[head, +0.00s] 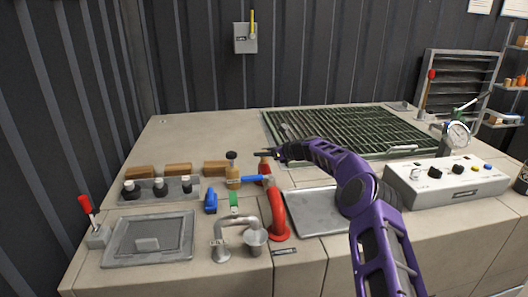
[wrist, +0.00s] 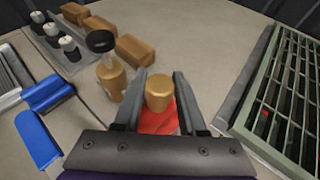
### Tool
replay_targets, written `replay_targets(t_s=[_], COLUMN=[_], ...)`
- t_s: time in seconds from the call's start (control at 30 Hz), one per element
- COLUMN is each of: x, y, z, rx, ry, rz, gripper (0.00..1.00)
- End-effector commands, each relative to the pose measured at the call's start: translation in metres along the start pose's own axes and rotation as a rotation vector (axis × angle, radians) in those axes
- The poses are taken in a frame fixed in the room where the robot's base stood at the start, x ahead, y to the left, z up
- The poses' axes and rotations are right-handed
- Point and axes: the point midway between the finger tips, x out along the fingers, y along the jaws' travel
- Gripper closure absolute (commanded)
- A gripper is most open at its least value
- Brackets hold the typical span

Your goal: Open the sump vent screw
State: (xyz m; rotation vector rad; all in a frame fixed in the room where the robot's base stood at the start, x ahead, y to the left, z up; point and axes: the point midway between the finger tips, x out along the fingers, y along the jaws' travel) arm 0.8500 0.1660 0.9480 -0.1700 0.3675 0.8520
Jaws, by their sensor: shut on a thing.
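A brass cylindrical cap (wrist: 160,92) sits on a red body (wrist: 158,122) in the wrist view; it looks like the sump vent screw, though I see no label. In the head view the red body (head: 265,168) stands behind the red pipe, its top partly hidden by my gripper (head: 268,153). My gripper (wrist: 160,78) is shut on the brass cap, one finger on each side. A second brass fitting with a black round knob (wrist: 101,41) stands just left of my fingers; it also shows in the head view (head: 232,170).
Blue lever handles (wrist: 48,92) lie to the left. Wooden blocks (head: 178,169) and a tray of black knobs (head: 160,188) are further left. A green grating (wrist: 285,85) lies to the right.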

Motion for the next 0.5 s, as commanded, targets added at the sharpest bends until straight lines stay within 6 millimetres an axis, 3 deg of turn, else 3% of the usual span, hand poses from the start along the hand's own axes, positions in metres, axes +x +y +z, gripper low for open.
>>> replay_targets(t_s=[0.27,0.3,0.47,0.5], x=[0.0006,0.0006,0.0005,0.0005], y=[0.0008,0.0008,0.0007,0.0006], z=[0.0,0.0,0.0,0.0], rx=[-0.001,-0.001,-0.001,-0.001], ry=[0.0,0.0,0.0,0.0], rz=[0.001,0.001,0.001,0.001], gripper=[1.0,0.58,0.3,0.3])
